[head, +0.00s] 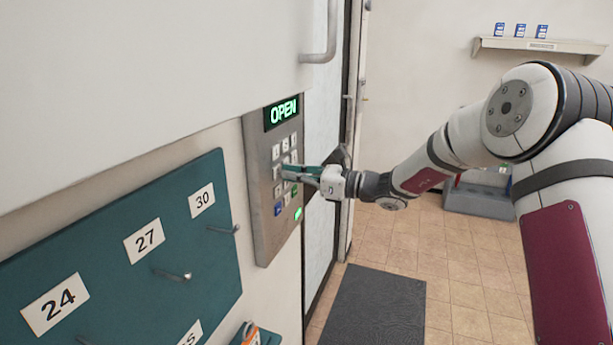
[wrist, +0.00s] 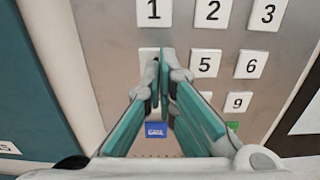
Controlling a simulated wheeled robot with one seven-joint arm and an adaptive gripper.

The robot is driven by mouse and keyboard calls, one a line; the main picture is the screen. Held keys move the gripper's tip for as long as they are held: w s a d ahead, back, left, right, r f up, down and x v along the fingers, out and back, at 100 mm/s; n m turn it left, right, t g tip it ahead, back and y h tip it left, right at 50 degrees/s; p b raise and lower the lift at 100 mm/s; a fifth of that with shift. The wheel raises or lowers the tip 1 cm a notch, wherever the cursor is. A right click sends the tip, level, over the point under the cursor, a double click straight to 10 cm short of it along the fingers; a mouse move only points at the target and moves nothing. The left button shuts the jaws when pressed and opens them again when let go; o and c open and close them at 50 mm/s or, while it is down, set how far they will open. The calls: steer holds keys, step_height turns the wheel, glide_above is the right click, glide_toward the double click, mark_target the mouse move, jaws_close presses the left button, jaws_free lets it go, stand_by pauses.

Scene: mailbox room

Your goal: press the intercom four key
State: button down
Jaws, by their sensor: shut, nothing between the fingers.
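The intercom (head: 262,190) is a grey metal panel on the wall, with a green "OPEN" display at its top. In the wrist view its white keys 1, 2, 3, 5, 6 and 9 can be read. The four key (wrist: 148,53) is left of the 5 key, mostly hidden behind my fingertips with only its upper edge showing. My gripper (wrist: 160,58) is shut and empty, its fingertips over the four key. I cannot tell whether they touch it. In the head view my gripper (head: 287,171) reaches the keypad from the right and hides some keys.
A blue key (wrist: 156,129) and a green key (wrist: 232,125) sit low on the keypad. A teal board (head: 130,250) with numbered labels and hooks is to the left. A door handle (head: 326,40) juts out above. Open floor with a dark mat (head: 375,305) lies right.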

steer(key=shift+w+a, duration=0.1)
steer(key=shift+a, duration=0.15)
steer(key=shift+w+a, duration=0.2)
steer(key=shift+a, duration=0.45)
steer(key=shift+a+r+b, duration=0.1)
steer(key=shift+b, duration=0.2)
steer(key=shift+a, duration=0.1)
steer(key=shift+s+d, duration=0.1)
steer(key=shift+d, duration=0.15)
steer(key=v, duration=1.4)
steer(key=shift+d, duration=0.2)
